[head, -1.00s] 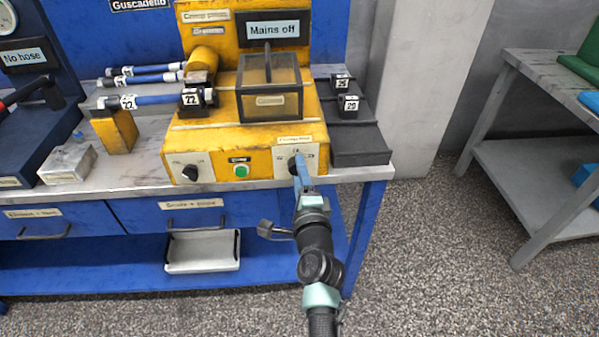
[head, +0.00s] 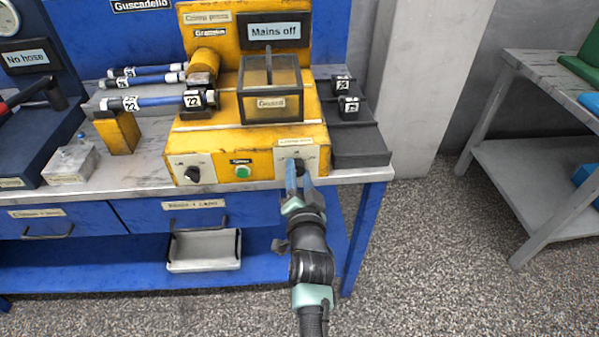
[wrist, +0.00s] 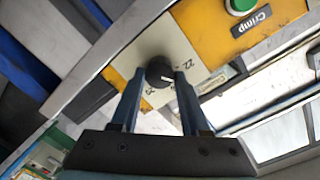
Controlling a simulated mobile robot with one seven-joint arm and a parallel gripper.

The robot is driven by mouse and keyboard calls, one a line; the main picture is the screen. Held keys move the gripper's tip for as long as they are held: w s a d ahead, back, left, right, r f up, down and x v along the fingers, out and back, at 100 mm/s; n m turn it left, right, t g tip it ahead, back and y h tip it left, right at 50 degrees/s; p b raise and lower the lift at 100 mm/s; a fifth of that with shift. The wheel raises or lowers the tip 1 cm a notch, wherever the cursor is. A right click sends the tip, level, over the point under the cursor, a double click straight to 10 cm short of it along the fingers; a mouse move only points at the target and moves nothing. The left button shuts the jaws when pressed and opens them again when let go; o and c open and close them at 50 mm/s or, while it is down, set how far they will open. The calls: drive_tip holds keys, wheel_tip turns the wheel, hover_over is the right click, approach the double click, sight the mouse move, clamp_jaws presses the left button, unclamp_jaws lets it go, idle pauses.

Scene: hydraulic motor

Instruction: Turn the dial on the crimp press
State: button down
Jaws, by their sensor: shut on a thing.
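The yellow crimp press (head: 215,143) stands on the bench, with a "Mains off" display (head: 273,31) on its upright back. Its right dial (head: 299,165) is a black knob on a pale plate at the front right. My gripper (head: 299,172) reaches it from the front, with its blue fingers shut on the dial. In the wrist view the dial (wrist: 158,73) sits between the fingertips (wrist: 158,80), on a plate with marks such as 22 and 25. A second black dial (head: 192,174) is at the front left, with a green Crimp button (head: 242,171) between them.
A dark guard box (head: 270,90) sits on top of the press. Blue hoses (head: 150,102) lie to its left, and black die blocks (head: 348,106) stand on a dark stepped rack at right.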

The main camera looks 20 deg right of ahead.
drive_tip(key=n, duration=0.4)
drive_tip(key=shift+h+p, duration=0.3)
drive_tip(key=shift+n, duration=0.4)
drive_tip(key=shift+c, duration=1.9)
unclamp_jaws()
drive_tip(key=shift+a, duration=0.1)
drive_tip(key=b+v, duration=0.1)
drive_tip(key=v, duration=1.2)
drive_tip(key=shift+r, duration=0.1)
